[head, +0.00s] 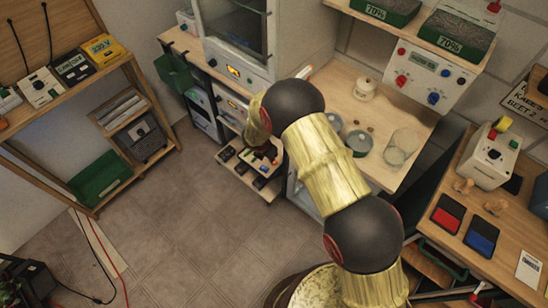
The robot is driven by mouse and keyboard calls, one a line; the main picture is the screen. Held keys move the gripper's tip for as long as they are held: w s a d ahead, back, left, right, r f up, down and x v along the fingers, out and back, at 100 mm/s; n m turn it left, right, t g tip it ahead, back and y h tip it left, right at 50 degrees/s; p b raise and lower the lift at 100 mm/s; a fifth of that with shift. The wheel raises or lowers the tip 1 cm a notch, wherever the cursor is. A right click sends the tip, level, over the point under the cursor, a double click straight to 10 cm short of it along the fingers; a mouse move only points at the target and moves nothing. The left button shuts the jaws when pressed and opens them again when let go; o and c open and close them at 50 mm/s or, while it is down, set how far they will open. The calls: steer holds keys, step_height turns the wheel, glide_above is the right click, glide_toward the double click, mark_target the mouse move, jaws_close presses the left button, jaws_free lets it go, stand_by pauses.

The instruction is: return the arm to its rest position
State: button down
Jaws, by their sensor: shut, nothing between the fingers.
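My arm, with gold links and black round joints, rises from the bottom right of the head view to the middle. Its upper black joint stands in front of the cabinet and workbench. Beyond that joint a short gold link points down and away over a low shelf. Dark parts below this link blend with the dark items on the shelf. I cannot make out my gripper's fingers, and nothing held shows.
A workbench (338,84) with a small jar (365,88), round dishes and a glass beaker (403,147) lies behind my arm. A side table (465,215) with red and blue pads is at right. A wooden rack (62,97) stands at left. The tiled floor (185,230) between is mostly clear.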

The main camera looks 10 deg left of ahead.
steer(key=shift+s+a+r, duration=0.15)
steer(key=shift+s+r, duration=0.05)
steer(key=shift+r, duration=0.35)
